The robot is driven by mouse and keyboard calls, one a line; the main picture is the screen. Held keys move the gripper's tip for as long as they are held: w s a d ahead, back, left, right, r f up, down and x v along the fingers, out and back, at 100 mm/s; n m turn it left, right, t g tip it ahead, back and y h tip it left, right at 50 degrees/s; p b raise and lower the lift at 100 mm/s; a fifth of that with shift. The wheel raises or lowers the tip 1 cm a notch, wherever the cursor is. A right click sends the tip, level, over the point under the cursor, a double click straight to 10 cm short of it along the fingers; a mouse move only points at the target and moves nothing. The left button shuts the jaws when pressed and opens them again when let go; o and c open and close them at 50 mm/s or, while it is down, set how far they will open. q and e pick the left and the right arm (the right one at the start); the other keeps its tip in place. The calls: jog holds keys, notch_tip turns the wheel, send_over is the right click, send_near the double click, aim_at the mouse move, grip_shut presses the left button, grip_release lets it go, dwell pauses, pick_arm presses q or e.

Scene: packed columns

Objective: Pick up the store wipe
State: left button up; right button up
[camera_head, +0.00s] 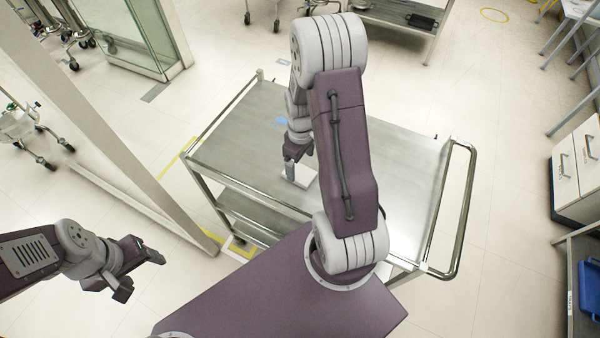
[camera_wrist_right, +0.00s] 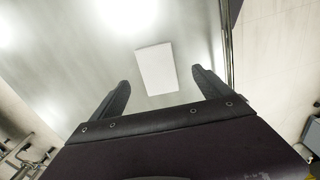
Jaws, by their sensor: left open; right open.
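A flat white rectangle, which looks like the wipe (camera_wrist_right: 156,69), lies on the steel cart top (camera_head: 390,150). In the head view the white piece (camera_head: 306,179) shows beside my right gripper, partly hidden by it. My right gripper (camera_head: 292,168) points down over the cart, open and empty. In the right wrist view the wipe lies ahead of and between the two open fingers (camera_wrist_right: 160,78); I cannot tell the height gap. My left gripper (camera_head: 140,274) is open and empty, off the cart at the lower left.
The cart has a raised metal push handle (camera_head: 461,215) on the right. A slanted post (camera_head: 95,120) stands left of the cart. Much of the cart top is bare.

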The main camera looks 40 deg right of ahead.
aim_at(299, 172)
jog(key=shift+w+d+f, duration=0.2)
jog(key=shift+w+f, duration=0.2)
jog(key=shift+f, duration=0.65)
jog(key=f, duration=0.2)
jog(key=f+p, duration=0.1)
jog(key=shift+s+a+f, duration=0.1)
jog(key=shift+a+f, duration=0.1)
jog(key=shift+f, duration=0.45)
jog(key=shift+w+d+f, duration=0.15)
jog(key=shift+w, duration=0.1)
jog(key=shift+s, duration=0.15)
jog(key=c, duration=1.3)
pick_arm(q)
jog(key=shift+w+d+r, duration=0.1)
jog(key=shift+w+r, duration=0.2)
jog(key=shift+r, duration=0.35)
pick_arm(e)
jog(key=shift+c, duration=0.7)
